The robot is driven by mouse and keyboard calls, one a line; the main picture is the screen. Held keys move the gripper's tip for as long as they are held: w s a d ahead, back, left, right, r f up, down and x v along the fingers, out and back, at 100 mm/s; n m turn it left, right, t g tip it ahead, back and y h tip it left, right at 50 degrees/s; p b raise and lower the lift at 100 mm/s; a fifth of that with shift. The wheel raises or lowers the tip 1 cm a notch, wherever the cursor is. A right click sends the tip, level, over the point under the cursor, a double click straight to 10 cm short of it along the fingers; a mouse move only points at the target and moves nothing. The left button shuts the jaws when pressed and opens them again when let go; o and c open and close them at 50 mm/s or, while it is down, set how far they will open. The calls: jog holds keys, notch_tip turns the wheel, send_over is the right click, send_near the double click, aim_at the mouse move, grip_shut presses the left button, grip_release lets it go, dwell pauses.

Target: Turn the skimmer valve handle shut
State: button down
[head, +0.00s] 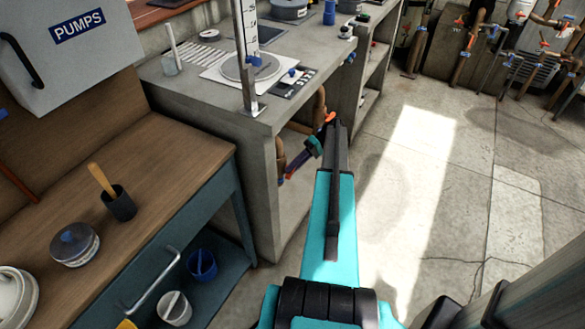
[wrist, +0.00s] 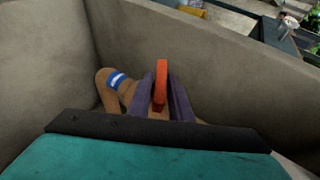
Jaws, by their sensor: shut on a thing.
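The valve handle (head: 331,117) is an orange-red lever on brown pipework, low beside the concrete counter. In the wrist view the handle (wrist: 162,68) stands upright in the picture, between the two purple fingers of my gripper (wrist: 162,88). My gripper is shut on the handle. A brown pipe (wrist: 104,88) with a blue and white band (wrist: 117,79) bends beside it at the left; I cannot read the band. The valve body is mostly hidden behind the fingers. In the head view my arm hides part of the grip.
The concrete counter (head: 262,205) stands close at the left of my arm, and concrete walls (wrist: 215,62) surround the pipe in the wrist view. A wooden bench (head: 150,190) holds a black cup (head: 119,204). Open floor (head: 440,190) lies at the right.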

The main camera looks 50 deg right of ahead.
jog(key=c, duration=1.7)
grip_release()
jog(key=shift+r, duration=0.2)
notch_tip(320, 180, up, 4)
jog(key=p, duration=0.4)
jog(key=shift+f, duration=0.15)
jog(key=o, duration=0.7)
jog(key=s+a, duration=0.3)
jog(key=shift+s, duration=0.25)
jog(key=shift+s+a+r, duration=0.25)
jog(key=shift+s+a, duration=0.6)
jog(key=shift+s, duration=0.1)
jog(key=c, duration=0.7)
jog(key=shift+s+a+r, duration=0.1)
jog(key=shift+s+a, duration=1.35)
jog(key=shift+s, duration=0.3)
jog(key=shift+s+a+r, duration=0.1)
jog(key=shift+s+a, duration=1.3)
jog(key=shift+s, duration=0.3)
